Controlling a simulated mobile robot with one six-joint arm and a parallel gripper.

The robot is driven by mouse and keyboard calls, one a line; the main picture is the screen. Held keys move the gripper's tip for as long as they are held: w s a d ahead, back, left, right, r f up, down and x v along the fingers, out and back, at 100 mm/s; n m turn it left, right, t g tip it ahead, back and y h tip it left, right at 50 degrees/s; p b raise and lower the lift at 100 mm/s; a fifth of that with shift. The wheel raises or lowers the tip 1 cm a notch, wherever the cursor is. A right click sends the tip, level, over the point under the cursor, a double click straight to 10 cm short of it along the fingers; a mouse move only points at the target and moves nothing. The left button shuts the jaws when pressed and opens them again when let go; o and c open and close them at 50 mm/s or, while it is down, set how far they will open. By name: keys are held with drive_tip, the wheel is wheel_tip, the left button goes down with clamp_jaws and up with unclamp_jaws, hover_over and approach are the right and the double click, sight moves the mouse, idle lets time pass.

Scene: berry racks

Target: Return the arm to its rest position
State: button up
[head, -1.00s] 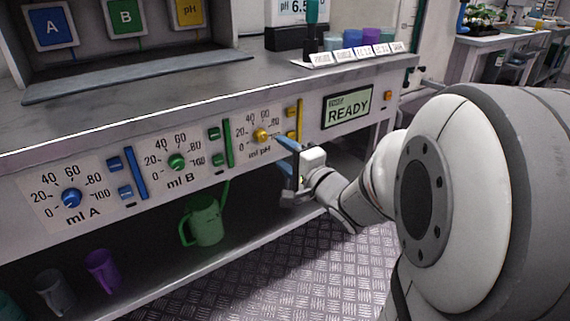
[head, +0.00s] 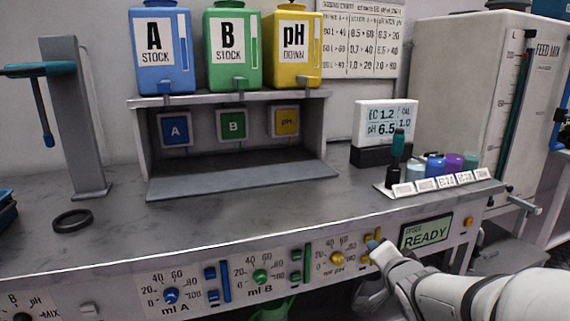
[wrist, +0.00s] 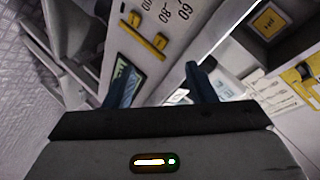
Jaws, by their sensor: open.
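My gripper (head: 373,246) is in front of the bench's dosing panel, by the yellow pH dial (head: 337,258) and its yellow buttons, left of the green READY display (head: 426,233). In the wrist view my gripper (wrist: 158,88) has its two blue fingers spread apart with nothing between them. Beyond the fingers the panel shows tilted, with a yellow button (wrist: 160,41). In the head view my arm reaches in from the lower right. I cannot tell whether a fingertip touches the panel.
Blue (head: 163,50), green (head: 235,48) and yellow (head: 293,46) stock tanks stand on a shelf above an empty bay. A meter (head: 386,122) and several small pots (head: 435,166) sit on the bench. A black ring (head: 72,220) lies at left. A green jug (head: 276,308) is below.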

drive_tip(key=s+a+r+n+g+p, duration=0.3)
drive_tip(key=s+r+n+g+p, duration=0.2)
drive_tip(key=s+r+p, duration=0.4)
drive_tip(key=s+a+r+n+g+p, duration=0.3)
drive_tip(key=s+r+n+g+p, duration=0.2)
drive_tip(key=s+r+p, duration=0.4)
drive_tip(key=r+p, duration=0.1)
drive_tip(key=p, duration=0.3)
drive_tip(key=shift+s+a+n+g+y, duration=0.2)
drive_tip(key=shift+s+n+g+y, duration=0.1)
drive_tip(key=shift+n, duration=0.1)
drive_tip(key=shift+d, duration=0.1)
